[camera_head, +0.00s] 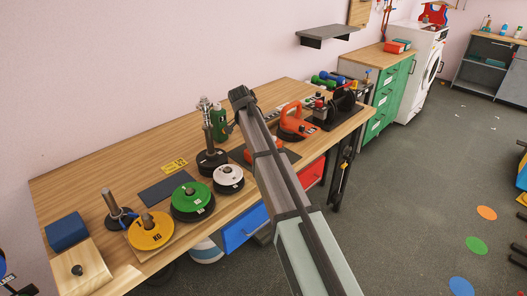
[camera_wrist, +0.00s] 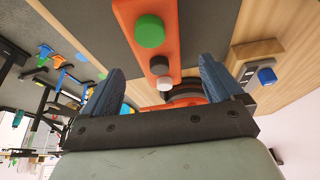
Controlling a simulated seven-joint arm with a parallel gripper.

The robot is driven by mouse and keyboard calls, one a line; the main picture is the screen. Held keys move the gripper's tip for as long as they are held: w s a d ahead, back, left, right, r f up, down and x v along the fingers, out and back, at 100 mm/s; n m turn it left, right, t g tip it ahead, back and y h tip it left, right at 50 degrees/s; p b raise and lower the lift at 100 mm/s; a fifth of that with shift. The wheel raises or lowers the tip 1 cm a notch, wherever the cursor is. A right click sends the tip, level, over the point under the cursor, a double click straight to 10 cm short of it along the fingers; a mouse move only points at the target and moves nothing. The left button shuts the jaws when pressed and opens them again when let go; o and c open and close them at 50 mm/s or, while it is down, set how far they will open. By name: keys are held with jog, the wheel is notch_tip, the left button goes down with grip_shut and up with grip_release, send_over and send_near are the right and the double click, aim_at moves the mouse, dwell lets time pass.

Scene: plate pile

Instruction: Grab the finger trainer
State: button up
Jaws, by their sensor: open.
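My gripper (camera_wrist: 162,66) is open, with its two blue fingers spread and nothing between them in the wrist view. Ahead of the fingers is an orange device with a green knob, a dark knob and a white knob (camera_wrist: 140,14); it may be the finger trainer, but I cannot be sure. It lies on a dark mat, apart from the fingers. In the head view my arm reaches over the wooden bench, its end (camera_head: 241,97) above the bench's back part. An orange device (camera_head: 291,122) stands right of my arm there, and the arm partly hides other orange parts.
The wooden bench (camera_head: 95,165) holds yellow, green (camera_head: 192,197) and white weight discs, a metal-post stand (camera_head: 212,158), a green bottle (camera_head: 218,125) and a blue block (camera_head: 67,231). A black device (camera_head: 340,106) stands at the right end. A wall shelf (camera_head: 327,35) hangs behind.

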jog(key=shift+x, duration=2.8)
jog(key=shift+s+d, duration=0.1)
jog(key=shift+c, duration=0.2)
jog(key=c, duration=1.2)
